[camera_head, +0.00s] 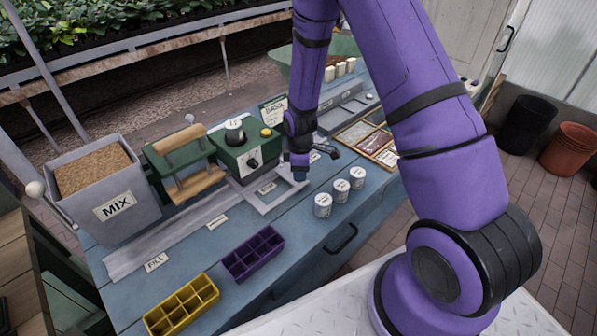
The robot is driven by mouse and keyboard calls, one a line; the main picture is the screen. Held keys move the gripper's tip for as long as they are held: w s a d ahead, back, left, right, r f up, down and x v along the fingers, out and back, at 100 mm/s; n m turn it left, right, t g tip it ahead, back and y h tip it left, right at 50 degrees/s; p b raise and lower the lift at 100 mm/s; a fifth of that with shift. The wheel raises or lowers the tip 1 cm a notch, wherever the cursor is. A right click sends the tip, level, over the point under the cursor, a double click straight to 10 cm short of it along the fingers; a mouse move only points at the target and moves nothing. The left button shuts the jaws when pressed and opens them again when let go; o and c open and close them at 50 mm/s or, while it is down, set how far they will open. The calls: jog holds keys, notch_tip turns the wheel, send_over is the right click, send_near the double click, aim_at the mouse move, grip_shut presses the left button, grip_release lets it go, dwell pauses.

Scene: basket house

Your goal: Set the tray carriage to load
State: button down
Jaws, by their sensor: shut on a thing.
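The tray carriage (262,207) is a flat pale grey open frame. It sits on the grey rail (160,245) that runs along the blue bench, in front of the green machine. Small white labels stand along the rail; the one at the left end (157,262) reads FILL, and the others are too small to read surely. My gripper (300,179) points down at the carriage's right end and is shut on it. The fingertips and the exact part gripped are mostly hidden.
Yellow (182,305) and purple (252,254) seedling trays lie at the bench's front left. Three white pots (340,191) stand right of the carriage. The MIX hopper (104,190) and green press (183,160) stand behind the rail. A divided box (368,140) lies farther right.

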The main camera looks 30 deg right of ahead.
jog(key=w+d, duration=0.2)
jog(key=d, duration=0.4)
jog(key=w+d, duration=0.2)
jog(key=d, duration=0.5)
jog(key=w+d, duration=0.2)
jog(key=d, duration=0.4)
jog(key=shift+w+d, duration=0.25)
jog(key=shift+d, duration=0.15)
jog(key=shift+d+r, duration=0.1)
jog(key=c, duration=0.8)
grip_release()
jog(key=shift+d, duration=0.1)
jog(key=shift+o, duration=0.3)
notch_tip(320, 180, up, 11)
